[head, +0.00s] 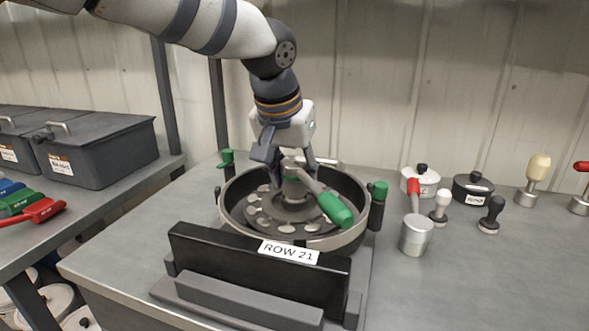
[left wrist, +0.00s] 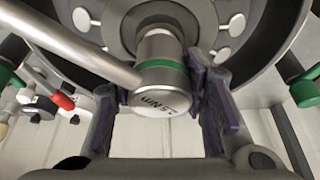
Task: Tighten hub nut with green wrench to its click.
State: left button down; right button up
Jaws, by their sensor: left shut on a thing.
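The green wrench (head: 335,208) has a green grip, a metal shaft and a round metal head. Its grip points toward the front right, over the rim of the round seed meter (head: 362,232). In the left wrist view the wrench head (left wrist: 160,88) has a green band and partly legible lettering. My left gripper (head: 290,170) reaches down from above and is shut on the wrench head, its purple-padded fingers (left wrist: 160,108) on either side. The head sits over the middle of the seed disc (head: 262,224). The hub nut is hidden, so its seating cannot be seen. My right gripper is not in view.
A black block labelled ROW 21 (head: 200,249) stands in front of the meter. Green-topped clamps (head: 379,189) flank the bowl. To the right are a red-handled cup (head: 415,235), lidded pots (head: 473,188) and knobbed tools. Dark bins (head: 100,150) and coloured handles (head: 40,211) lie left.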

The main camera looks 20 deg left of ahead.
pick_arm(q)
jog(key=shift+f, duration=0.1)
dwell(0.6)
jog(key=shift+c, duration=2)
grip_release()
jog(key=shift+f, duration=0.1)
jog(key=shift+r, duration=3)
